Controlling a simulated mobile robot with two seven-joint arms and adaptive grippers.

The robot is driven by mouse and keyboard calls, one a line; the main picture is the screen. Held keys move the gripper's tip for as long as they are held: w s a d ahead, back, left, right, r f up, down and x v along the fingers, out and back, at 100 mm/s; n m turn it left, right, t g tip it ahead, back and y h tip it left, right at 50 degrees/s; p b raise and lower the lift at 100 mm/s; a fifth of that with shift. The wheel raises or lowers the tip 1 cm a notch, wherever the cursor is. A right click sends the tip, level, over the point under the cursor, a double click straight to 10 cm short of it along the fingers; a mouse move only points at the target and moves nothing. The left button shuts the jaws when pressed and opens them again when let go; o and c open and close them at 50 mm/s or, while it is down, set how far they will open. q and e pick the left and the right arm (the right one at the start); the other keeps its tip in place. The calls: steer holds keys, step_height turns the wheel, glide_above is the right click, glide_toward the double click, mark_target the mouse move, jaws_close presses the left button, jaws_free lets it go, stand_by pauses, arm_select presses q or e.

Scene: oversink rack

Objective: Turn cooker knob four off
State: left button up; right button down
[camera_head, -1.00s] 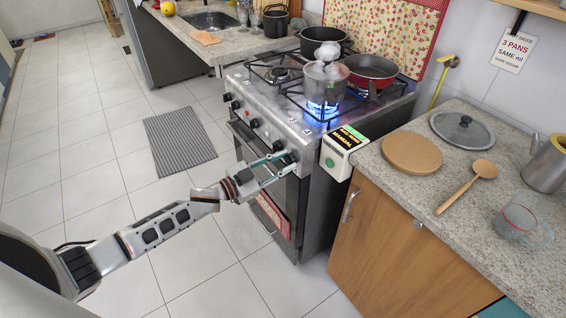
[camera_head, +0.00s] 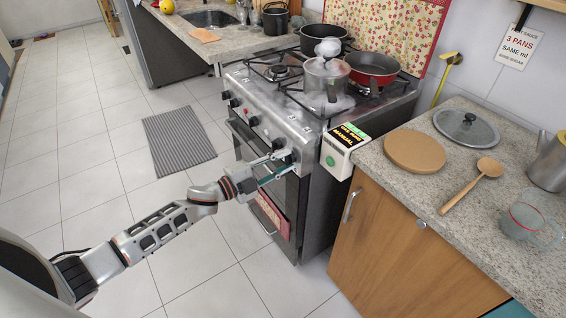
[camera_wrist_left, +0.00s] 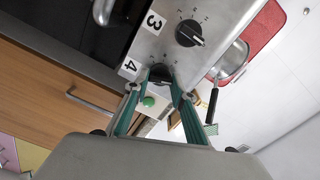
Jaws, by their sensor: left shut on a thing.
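The cooker (camera_head: 262,120) stands in the middle of the head view, with a row of knobs on its front panel. Cooker knob four (camera_wrist_left: 160,72) is a dark knob beside the "4" label in the left wrist view, partly hidden by the fingers. My left gripper (camera_head: 284,165) is at the right end of the panel. In the left wrist view its green fingers (camera_wrist_left: 155,84) are shut on knob four, one on each side. My right gripper is not in view.
A dark pot (camera_head: 322,38) and a red pan (camera_head: 370,68) sit on the hob. A white box with a green button (camera_head: 337,152) stands beside the cooker's right front corner. Knob three (camera_wrist_left: 188,33) is close to the fingers.

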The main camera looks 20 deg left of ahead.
arm_select(q)
steer(key=m+b, duration=0.1)
steer(key=m, duration=0.2)
steer(key=shift+f+m, duration=0.1)
steer(key=shift+m, duration=0.3)
stand_by(0.4)
steer(key=o, duration=1.1)
steer(key=shift+s, duration=0.1)
steer(key=v, duration=1.2)
